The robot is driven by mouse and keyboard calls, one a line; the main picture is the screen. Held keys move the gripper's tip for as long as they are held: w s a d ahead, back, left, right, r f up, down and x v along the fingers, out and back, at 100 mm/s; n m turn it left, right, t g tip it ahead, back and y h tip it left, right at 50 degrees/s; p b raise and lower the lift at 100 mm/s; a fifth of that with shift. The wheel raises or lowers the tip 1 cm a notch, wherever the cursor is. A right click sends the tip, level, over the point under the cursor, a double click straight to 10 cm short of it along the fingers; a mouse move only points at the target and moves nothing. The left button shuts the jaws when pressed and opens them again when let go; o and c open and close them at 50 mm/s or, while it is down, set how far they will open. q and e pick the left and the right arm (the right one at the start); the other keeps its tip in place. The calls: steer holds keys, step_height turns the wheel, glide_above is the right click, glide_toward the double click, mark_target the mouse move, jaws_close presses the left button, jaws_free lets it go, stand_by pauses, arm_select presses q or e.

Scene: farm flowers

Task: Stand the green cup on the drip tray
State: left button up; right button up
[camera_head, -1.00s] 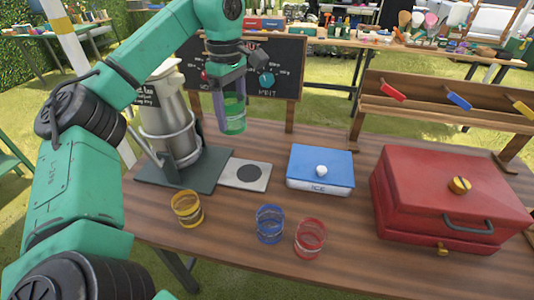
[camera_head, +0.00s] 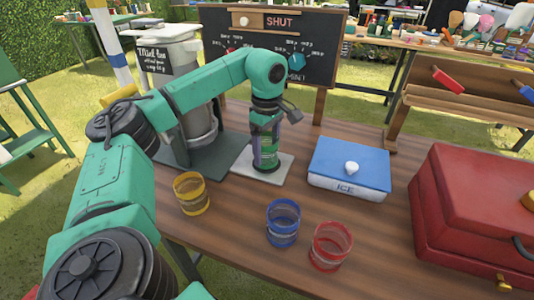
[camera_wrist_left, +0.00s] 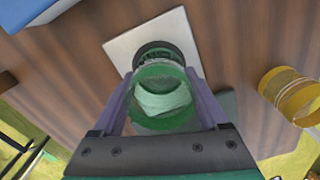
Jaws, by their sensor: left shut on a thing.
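The green cup (camera_head: 267,147) is upright in my left gripper (camera_head: 266,150), directly over the pale square drip tray (camera_head: 270,178) with its dark round centre. In the left wrist view the fingers lie on both sides of the green cup (camera_wrist_left: 162,98), and the drip tray (camera_wrist_left: 120,48) shows below it. The cup's base is at or just above the dark circle; I cannot tell if it touches. My right gripper is not in view.
A grey dispenser (camera_head: 196,120) on a dark base stands left of the tray. A yellow cup (camera_head: 191,194), blue cup (camera_head: 283,222) and red cup (camera_head: 330,246) stand in front. A blue-lidded ice box (camera_head: 349,167) and red chest (camera_head: 470,220) are to the right.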

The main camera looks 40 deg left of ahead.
arm_select(q)
steer(key=shift+w+f, duration=0.15)
steer(key=shift+f, duration=0.25)
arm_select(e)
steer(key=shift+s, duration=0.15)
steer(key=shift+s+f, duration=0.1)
arm_select(q)
steer(key=o, duration=1.3)
steer(key=shift+f, duration=0.1)
steer(key=shift+c, duration=0.2)
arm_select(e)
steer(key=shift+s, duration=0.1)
arm_select(q)
step_height(320, 180, up, 12)
steer(key=p, duration=0.3)
steer(key=shift+r, duration=0.25)
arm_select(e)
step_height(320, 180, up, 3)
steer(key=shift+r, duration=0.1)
arm_select(q)
steer(key=shift+f, duration=0.1)
